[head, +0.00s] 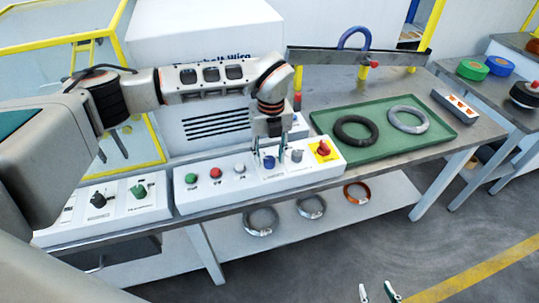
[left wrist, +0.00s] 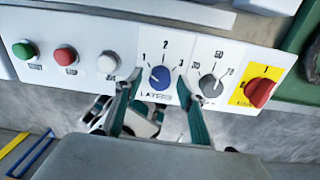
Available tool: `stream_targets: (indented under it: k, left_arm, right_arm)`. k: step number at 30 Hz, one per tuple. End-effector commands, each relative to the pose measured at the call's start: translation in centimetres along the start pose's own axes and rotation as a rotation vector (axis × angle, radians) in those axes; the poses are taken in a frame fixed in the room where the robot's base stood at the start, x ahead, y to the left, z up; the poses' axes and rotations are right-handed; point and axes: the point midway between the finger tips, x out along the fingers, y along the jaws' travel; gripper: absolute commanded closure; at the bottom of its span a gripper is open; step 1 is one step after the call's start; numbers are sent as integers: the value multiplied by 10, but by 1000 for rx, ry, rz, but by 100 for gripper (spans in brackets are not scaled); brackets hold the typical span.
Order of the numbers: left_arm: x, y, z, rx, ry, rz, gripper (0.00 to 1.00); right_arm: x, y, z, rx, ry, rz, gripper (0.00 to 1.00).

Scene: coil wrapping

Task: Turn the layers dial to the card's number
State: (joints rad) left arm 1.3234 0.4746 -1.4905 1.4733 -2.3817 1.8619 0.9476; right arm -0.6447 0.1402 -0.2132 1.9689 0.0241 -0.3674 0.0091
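The blue layers dial (head: 269,162) is on the white control panel (head: 215,203), between the white button and the grey dial. In the left wrist view the layers dial (left wrist: 159,78) has the numbers 1, 2 and 3 around it and "LAYERS" below. Its pointer mark is small; it seems to face up, near 2. My left gripper (head: 269,158) is over the panel with its fingers apart, one on each side of the dial; I cannot tell whether they touch it. My right gripper (head: 378,292) shows only its two separated fingertips at the bottom edge. I can read no card number.
Beside the dial are a grey dial (left wrist: 208,86) and a red switch on yellow (left wrist: 260,92). Green, red and white buttons line the panel's left. A green tray (head: 440,139) with two rings lies to the right. Coils lie on the lower shelf (head: 335,215).

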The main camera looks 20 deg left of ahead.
Motion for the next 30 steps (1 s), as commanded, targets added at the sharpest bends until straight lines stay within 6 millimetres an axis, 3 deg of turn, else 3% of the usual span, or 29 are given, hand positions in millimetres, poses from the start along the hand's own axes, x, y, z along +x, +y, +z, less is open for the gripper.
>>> stream_targets:
  k: [2,7,20,30]
  left_arm:
    - [0,0,0,0,0,0,60]
    - [0,0,0,0,1,0,99]
    - [-1,0,0,59,-1,0,99]
    - [-2,0,0,308,-7,1,99]
  right_arm:
    - [0,0,1,0,-1,0,60]
    - [0,0,4,0,-6,-1,60]
    - [-1,-1,7,0,-15,-2,60]
    - [-5,1,-3,0,-8,0,60]
